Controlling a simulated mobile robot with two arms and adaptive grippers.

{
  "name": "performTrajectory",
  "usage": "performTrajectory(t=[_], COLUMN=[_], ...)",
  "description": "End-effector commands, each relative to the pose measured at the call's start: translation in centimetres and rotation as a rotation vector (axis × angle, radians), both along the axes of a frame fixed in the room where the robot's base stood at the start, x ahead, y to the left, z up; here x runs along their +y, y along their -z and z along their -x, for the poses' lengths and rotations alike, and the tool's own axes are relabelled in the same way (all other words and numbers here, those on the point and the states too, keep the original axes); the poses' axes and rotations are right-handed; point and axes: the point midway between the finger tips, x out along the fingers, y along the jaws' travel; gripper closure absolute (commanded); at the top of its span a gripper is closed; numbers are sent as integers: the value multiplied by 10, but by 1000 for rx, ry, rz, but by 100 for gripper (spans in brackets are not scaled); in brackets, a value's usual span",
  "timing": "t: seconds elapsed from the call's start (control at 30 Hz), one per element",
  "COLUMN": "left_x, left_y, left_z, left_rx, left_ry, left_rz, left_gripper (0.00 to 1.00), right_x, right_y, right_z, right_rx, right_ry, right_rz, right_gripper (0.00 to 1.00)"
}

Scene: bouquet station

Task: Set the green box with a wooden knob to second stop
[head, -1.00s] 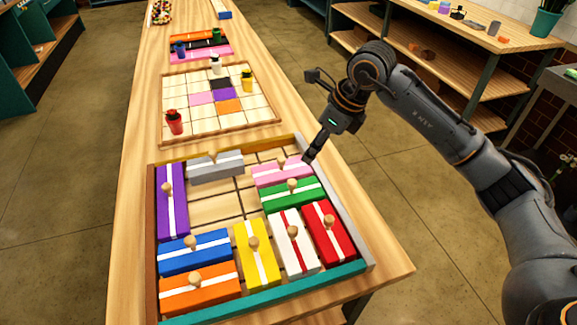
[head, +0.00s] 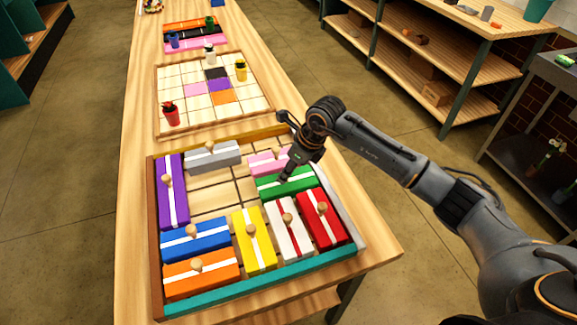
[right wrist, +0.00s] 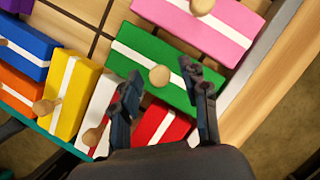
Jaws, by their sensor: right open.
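The green box (head: 295,183) with a white stripe lies in the right part of the framed tray, below the pink box (head: 266,163) and above the white and red boxes. In the head view my right gripper (head: 281,181) hangs over the green box and hides its knob. In the right wrist view the green box (right wrist: 150,70) shows its wooden knob (right wrist: 159,76) just beyond the open fingers of my right gripper (right wrist: 160,84). My left gripper is not in view.
The tray (head: 270,287) also holds purple, grey, blue, orange, yellow, white and red knobbed boxes. A bare gridded area (head: 209,199) lies in the tray's middle, left of the green box. A gridded board (head: 180,118) with small pots stands farther back.

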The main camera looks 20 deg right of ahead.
Motion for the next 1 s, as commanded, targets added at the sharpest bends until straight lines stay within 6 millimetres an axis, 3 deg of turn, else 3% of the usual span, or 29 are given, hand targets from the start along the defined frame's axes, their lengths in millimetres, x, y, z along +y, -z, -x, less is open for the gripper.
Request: performTrajectory(t=[0.17, 0.4, 0.67, 1.0], left_x=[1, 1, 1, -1], left_y=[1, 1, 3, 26], left_z=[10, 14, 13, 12], left_rx=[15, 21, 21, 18], left_ry=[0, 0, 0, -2], left_rz=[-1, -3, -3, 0], left_gripper=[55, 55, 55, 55], right_x=[0, 0, 3, 75], right_y=[0, 0, 0, 2], right_z=[0, 0, 0, 2], right_rx=[0, 0, 0, -2], right_ry=[0, 0, -1, -7], right_rz=[0, 0, -1, -6], right_gripper=[55, 100, 100, 100])
